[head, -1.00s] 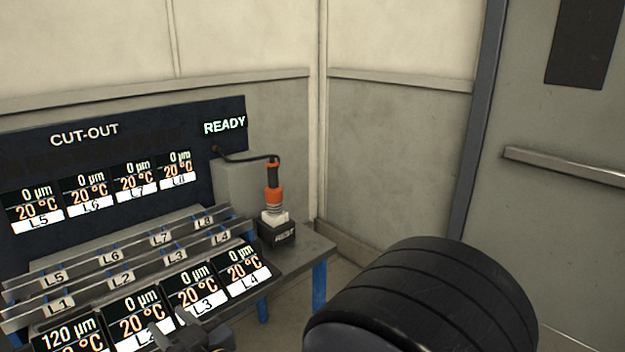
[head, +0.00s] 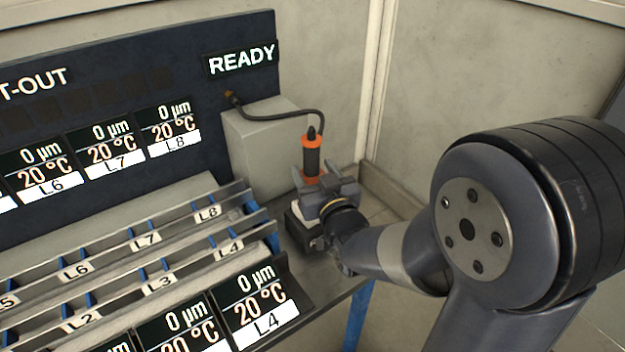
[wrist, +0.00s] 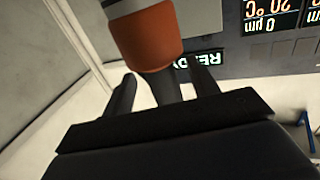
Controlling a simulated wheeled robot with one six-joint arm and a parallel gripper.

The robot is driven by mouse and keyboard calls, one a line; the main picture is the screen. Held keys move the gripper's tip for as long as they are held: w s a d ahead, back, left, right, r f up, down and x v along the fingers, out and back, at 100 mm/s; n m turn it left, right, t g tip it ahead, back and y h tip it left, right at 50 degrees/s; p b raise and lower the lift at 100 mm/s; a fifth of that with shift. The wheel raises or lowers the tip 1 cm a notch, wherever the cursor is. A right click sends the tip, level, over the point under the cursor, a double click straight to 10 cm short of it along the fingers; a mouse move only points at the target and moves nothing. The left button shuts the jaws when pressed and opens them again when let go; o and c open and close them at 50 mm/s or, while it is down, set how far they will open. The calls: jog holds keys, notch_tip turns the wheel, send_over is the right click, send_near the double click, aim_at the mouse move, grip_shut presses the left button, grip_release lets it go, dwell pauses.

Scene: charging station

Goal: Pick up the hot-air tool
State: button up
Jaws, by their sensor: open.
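The hot-air tool (head: 312,158) stands upright in its rest block (head: 300,228), with a black grip, an orange collar on top and orange lower down. A black cable runs from its top to the panel. My gripper (head: 326,180) is open in front of the tool's lower part and hides some of it and of the rest. In the wrist view the tool's orange part (wrist: 148,40) is large and close, and its dark grip lies between the two spread fingers of my gripper (wrist: 163,90). Gaps show on both sides, and I see no contact.
A grey box (head: 255,150) stands behind the tool, beside the dark panel with a READY sign (head: 241,60). Slotted rails with labels (head: 160,240) and displays fill the bench to the left. Pale walls close in behind. Floor shows to the right of the bench.

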jog(key=shift+r+p+x, duration=0.2)
jog(key=shift+p+x, duration=0.15)
jog(key=shift+x, duration=1.65)
jog(key=shift+s, duration=0.1)
jog(key=shift+c, duration=0.2)
grip_shut()
